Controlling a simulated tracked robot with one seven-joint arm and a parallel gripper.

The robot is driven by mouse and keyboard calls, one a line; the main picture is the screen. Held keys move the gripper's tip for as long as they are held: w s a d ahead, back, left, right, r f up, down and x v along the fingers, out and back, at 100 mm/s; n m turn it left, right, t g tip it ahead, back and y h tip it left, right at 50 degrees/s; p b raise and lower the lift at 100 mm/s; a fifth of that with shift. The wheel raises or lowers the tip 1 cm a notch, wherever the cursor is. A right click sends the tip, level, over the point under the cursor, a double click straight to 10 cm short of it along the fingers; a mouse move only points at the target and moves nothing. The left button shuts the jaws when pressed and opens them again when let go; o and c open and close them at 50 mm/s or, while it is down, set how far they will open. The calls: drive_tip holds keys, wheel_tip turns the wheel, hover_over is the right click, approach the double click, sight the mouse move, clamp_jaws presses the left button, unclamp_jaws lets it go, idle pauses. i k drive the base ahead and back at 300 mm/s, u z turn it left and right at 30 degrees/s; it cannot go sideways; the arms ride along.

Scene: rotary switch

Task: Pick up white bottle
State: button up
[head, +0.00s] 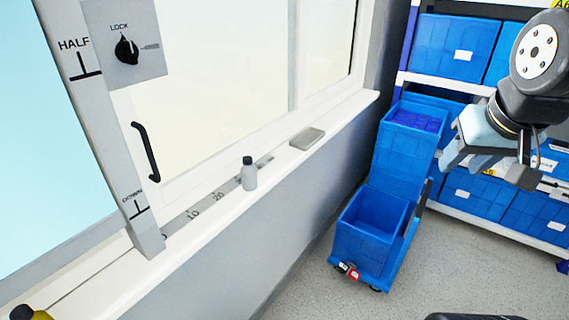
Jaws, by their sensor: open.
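The white bottle (249,176) has a dark cap and stands upright on the white window sill, beside the ruler-like scale marks. My gripper (484,168) is at the right of the head view, in front of the blue bins. It is open and empty, far to the right of the bottle and apart from it. Nothing hides the bottle.
A flat grey object (307,138) lies on the sill right of the bottle. A black handle (146,152) and a rotary switch (126,49) are at the left. A cart with blue crates (368,238) stands on the floor. A yellow, dark-capped item (30,314) shows at bottom left.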

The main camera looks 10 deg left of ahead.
sight(248, 172)
drive_tip(key=u, duration=0.85)
drive_tip(key=i, duration=0.1)
drive_tip(key=z, duration=2.5)
drive_tip(key=k, duration=2.1)
drive_tip(key=u, duration=0.7)
drive_tip(key=i, duration=1)
drive_tip(key=u, duration=0.05)
